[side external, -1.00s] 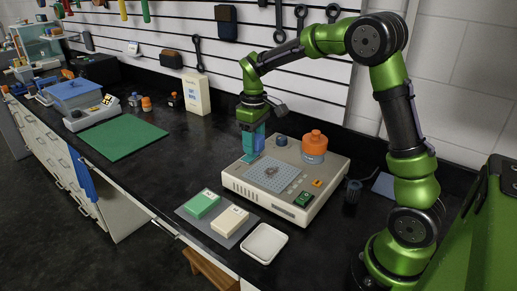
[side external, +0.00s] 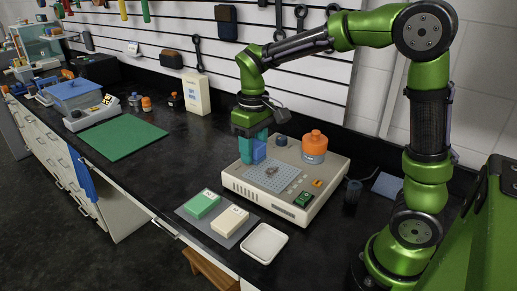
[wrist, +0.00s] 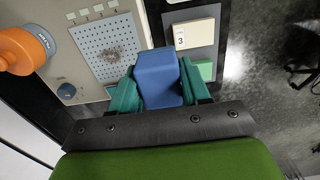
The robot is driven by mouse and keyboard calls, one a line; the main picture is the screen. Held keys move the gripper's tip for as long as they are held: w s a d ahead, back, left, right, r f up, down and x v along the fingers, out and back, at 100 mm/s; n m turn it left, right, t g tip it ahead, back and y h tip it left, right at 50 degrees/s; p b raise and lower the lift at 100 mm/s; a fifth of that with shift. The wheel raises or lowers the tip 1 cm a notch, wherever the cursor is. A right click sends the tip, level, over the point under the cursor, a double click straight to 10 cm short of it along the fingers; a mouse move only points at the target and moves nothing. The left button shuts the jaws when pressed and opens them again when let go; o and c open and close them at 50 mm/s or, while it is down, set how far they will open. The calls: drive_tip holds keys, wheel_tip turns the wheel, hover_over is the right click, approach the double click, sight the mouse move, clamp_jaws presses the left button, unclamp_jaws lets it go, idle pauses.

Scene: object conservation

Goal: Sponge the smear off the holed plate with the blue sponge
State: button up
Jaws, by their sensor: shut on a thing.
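My gripper (side external: 253,147) is shut on the blue sponge (side external: 260,150), held between teal fingers; the wrist view also shows the sponge (wrist: 159,78) between the fingers. The holed plate (side external: 286,177) is a light grey perforated square on top of a beige box. A brownish smear (side external: 271,171) lies near its middle, and it also shows in the wrist view (wrist: 110,55). The sponge is at the plate's back left side in the side view. I cannot tell whether it touches the plate or the box top.
An orange-capped bottle (side external: 314,146), a dark blue knob (side external: 281,140) and a green switch (side external: 303,200) are on the beige box (side external: 236,181). A grey mat (side external: 219,236) with green and cream blocks and a white tray (side external: 264,243) are in front.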

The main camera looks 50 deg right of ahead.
drive_tip(key=m, duration=0.1)
hover_over(280, 166)
wheel_tip(280, 166, down, 4)
drive_tip(key=shift+n, duration=0.5)
drive_tip(key=shift+f, duration=3.8)
drive_tip(key=shift+a, duration=0.8)
drive_tip(key=shift+c, duration=0.4)
drive_tip(key=shift+a, duration=3.4)
drive_tip(key=shift+d, duration=4.15)
drive_tip(key=shift+d+r, duration=0.1)
drive_tip(key=shift+d, duration=0.05)
wheel_tip(280, 166, up, 8)
